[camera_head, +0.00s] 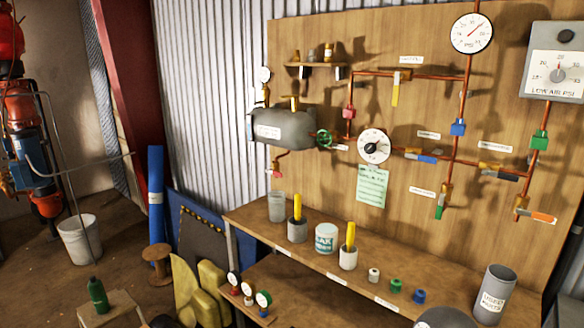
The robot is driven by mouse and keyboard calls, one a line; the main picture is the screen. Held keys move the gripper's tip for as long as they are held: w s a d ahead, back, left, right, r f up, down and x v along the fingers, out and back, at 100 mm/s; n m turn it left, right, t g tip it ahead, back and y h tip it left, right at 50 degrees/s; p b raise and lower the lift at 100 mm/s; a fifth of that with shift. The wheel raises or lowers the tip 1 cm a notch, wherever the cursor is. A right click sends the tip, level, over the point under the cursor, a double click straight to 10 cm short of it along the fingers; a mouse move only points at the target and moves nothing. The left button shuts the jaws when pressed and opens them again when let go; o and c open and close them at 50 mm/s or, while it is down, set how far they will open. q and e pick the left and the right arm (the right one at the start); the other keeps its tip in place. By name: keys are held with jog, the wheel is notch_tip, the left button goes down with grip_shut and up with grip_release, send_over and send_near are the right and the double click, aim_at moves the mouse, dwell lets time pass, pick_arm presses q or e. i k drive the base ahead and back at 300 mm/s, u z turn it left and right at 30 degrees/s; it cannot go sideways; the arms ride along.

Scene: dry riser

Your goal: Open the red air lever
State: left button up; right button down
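A wooden panel (300,80) carries copper pipes with several coloured lever valves. An orange-red lever (543,217) sticks out to the right from a brass valve at the panel's lower right. A small red piece (275,173) sits on the outlet under the grey tank (285,127). The labels are too small to read, so I cannot tell which one is the red air lever. Other levers are yellow (395,93), blue (428,159), grey-black (501,175) and green (439,212). Neither of my grippers shows in the view.
A wooden bench (300,266) below the panel holds cups, coloured caps and a grey cylinder (493,294). A red and blue valve assembly (28,150) stands at the left, near a white bucket (80,239). A green bottle (97,295) stands on a small stool.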

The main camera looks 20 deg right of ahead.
aim_at(270, 170)
jog(key=z, duration=0.2)
jog(key=i, duration=1)
jog(key=u, duration=0.05)
